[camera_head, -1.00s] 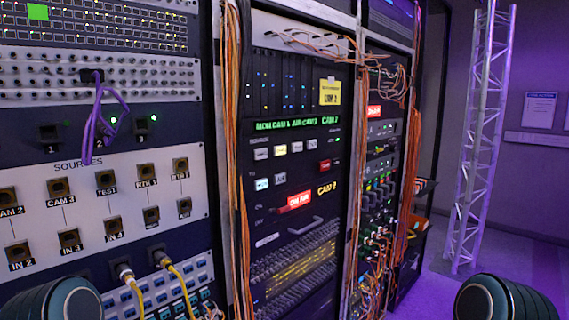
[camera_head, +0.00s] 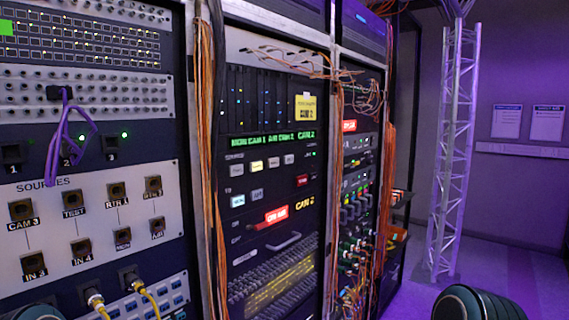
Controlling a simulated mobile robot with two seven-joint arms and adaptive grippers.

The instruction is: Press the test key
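A control panel in the middle rack carries small keys. On the white SOURCES panel (camera_head: 165,213) at the left, a square dark jack (camera_head: 73,198) is labelled TEST. Neither gripper shows; only rounded dark parts of my arms show at the bottom edge.
A purple cable (camera_head: 60,130) hangs from the left rack. Orange cables (camera_head: 205,140) run down between racks, and more hang at the right rack. A red lit sign (camera_head: 276,214) is on the middle panel. A truss tower (camera_head: 455,150) stands at right, with open floor around it.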

